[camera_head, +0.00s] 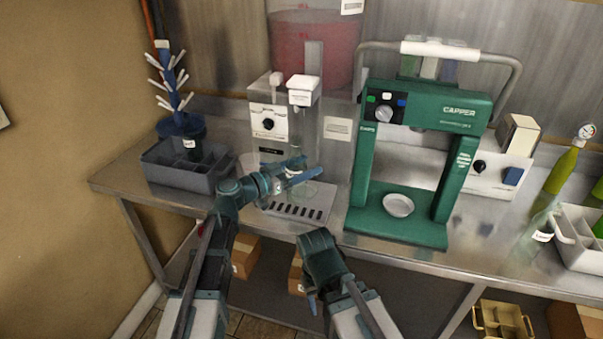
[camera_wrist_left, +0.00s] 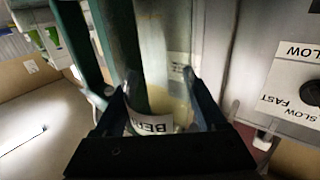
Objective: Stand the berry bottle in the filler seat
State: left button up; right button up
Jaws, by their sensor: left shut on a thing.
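A clear bottle with a white label reading "BER" (camera_wrist_left: 150,123) is between the fingers of my left gripper in the left wrist view. In the head view my left gripper (camera_head: 298,172) is shut on this bottle in front of the filler (camera_head: 270,124), below its white-topped nozzle head (camera_head: 303,92). The arm and fingers hide much of the bottle. It appears above the rear of the slotted drip tray (camera_head: 300,212); I cannot tell whether its base touches the seat. My right gripper (camera_head: 312,292) hangs low before the table edge, its fingers mostly hidden.
The green capper (camera_head: 362,180) stands close to the right of the filler. A grey divided crate (camera_head: 185,175) and a blue bottle tree (camera_head: 178,95) are at the left. Another clear labelled bottle (camera_head: 543,236) stands at the right beside a white crate (camera_head: 575,250).

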pick_arm(q)
jog(key=w+d, duration=0.2)
jog(key=w, duration=0.4)
jog(key=shift+f, duration=0.2)
jog(key=shift+f+b, duration=1.15)
jog(key=shift+b, duration=0.2)
dwell(1.9)
jog(key=o, duration=1.6)
jog(key=shift+c, duration=0.2)
jog(key=shift+a, duration=0.1)
jog(key=v, duration=1.3)
jog(key=shift+s+a, duration=0.2)
jog(key=shift+a, duration=0.05)
jog(key=s+a+p, duration=0.1)
jog(key=s+a, duration=0.3)
jog(key=s, duration=0.8)
jog(key=shift+s+r, duration=0.2)
jog(key=shift+r, duration=0.25)
